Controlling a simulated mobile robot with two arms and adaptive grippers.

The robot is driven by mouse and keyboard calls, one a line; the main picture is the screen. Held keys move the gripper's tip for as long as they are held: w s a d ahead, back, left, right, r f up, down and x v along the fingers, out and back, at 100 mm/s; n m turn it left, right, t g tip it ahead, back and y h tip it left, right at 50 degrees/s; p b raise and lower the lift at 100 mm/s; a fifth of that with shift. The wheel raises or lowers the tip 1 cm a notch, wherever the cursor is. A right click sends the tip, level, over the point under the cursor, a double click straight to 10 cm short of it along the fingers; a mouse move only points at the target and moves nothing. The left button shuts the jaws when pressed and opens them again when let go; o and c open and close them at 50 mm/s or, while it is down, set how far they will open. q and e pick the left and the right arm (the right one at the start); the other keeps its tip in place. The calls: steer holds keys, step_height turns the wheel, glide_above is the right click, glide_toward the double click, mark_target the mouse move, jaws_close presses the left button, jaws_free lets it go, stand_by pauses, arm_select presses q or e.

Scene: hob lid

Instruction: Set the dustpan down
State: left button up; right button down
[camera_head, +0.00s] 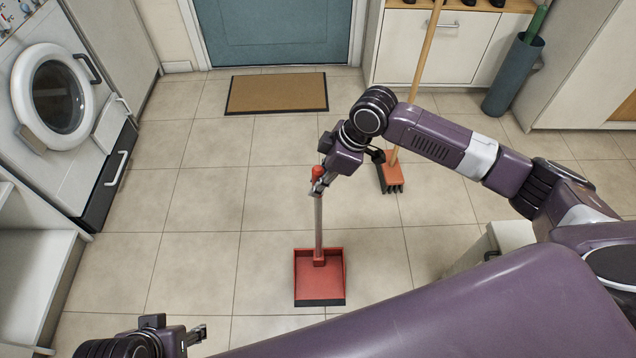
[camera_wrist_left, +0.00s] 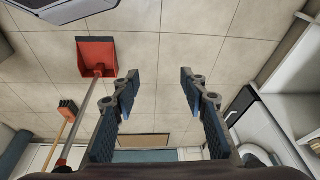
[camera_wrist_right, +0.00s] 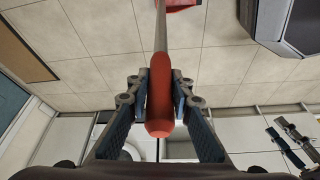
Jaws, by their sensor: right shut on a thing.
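The dustpan (camera_head: 319,277) is a red pan with a dark front lip and a long grey handle that ends in a red grip. It stands upright over the tiled floor; I cannot tell whether the pan touches the tiles. My right gripper (camera_head: 319,184) is shut on the handle near its top. In the right wrist view the red grip (camera_wrist_right: 160,95) sits between the fingers. My left gripper (camera_wrist_left: 158,88) is open and empty, low at the left of the head view (camera_head: 200,333). The dustpan also shows in the left wrist view (camera_wrist_left: 97,58).
A broom with an orange head (camera_head: 391,176) stands behind and right of the dustpan. A brown doormat (camera_head: 277,93) lies before the blue door (camera_head: 272,30). A washing machine (camera_head: 58,95) is at left. The floor left of the dustpan is clear.

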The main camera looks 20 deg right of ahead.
steer(key=c, duration=1.7)
jaws_free()
steer(key=shift+r, duration=0.1)
steer(key=shift+d+r, duration=0.1)
steer(key=shift+r, duration=0.2)
arm_select(q)
steer(key=s+p+x, duration=0.1)
steer(key=p+x, duration=0.2)
steer(key=x, duration=0.6)
steer(key=shift+s+f+g, duration=0.2)
steer(key=shift+f+g, duration=0.1)
steer(key=shift+f, duration=0.25)
arm_select(e)
steer(key=shift+v, duration=5.65)
arm_select(q)
steer(key=shift+d, duration=0.1)
arm_select(e)
steer(key=shift+s+f, duration=0.1)
